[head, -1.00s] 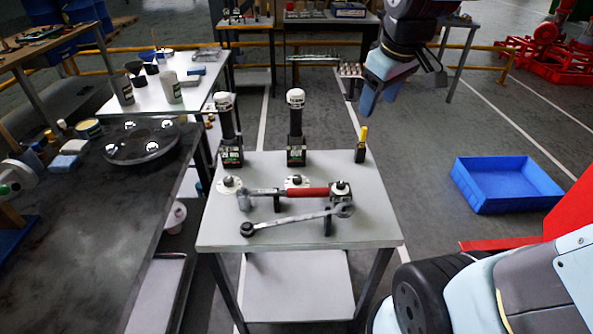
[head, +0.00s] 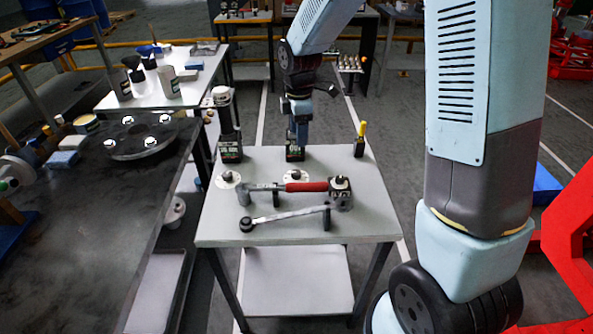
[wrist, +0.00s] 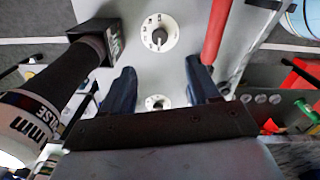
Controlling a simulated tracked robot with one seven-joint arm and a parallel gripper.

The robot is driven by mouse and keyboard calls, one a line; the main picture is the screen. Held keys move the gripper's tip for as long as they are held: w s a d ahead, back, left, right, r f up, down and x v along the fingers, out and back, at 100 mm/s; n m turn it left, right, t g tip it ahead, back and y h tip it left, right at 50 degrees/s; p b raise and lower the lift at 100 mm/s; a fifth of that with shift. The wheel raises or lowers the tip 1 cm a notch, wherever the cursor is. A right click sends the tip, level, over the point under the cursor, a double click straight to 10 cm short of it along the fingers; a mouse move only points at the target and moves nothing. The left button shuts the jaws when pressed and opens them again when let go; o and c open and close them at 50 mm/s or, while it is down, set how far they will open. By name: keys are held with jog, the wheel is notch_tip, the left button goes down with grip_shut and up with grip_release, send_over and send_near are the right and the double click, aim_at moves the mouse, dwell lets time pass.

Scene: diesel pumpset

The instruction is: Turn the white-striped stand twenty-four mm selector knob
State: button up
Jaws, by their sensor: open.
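Two tall stands with white-capped black columns are at the back of the grey table. The left stand (head: 230,135) shows fully. The middle stand (head: 295,154) shows only its green-labelled base, with my arm over its column. A dark selector knob (head: 296,175) on a white dial sits in front of the middle stand, another knob (head: 228,177) before the left one. I cannot tell which stand is white-striped. My gripper (wrist: 160,75) is open and empty. In the wrist view, one dial (wrist: 159,34) lies beyond the fingertips, another (wrist: 155,102) between the fingers, below them.
A red-handled tool (head: 306,187) lies close in front of the dials. A ratchet-like wrench (head: 285,218) lies nearer the front edge. A labelled column (wrist: 45,105) is close to the left finger in the wrist view.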

aim_at(296, 172)
jog(key=shift+n, duration=0.3)
jog(key=f, duration=1.5)
jog(key=shift+w+a, duration=0.15)
jog(key=shift+a, duration=0.2)
jog(key=c, duration=1)
jog(key=shift+c, duration=0.2)
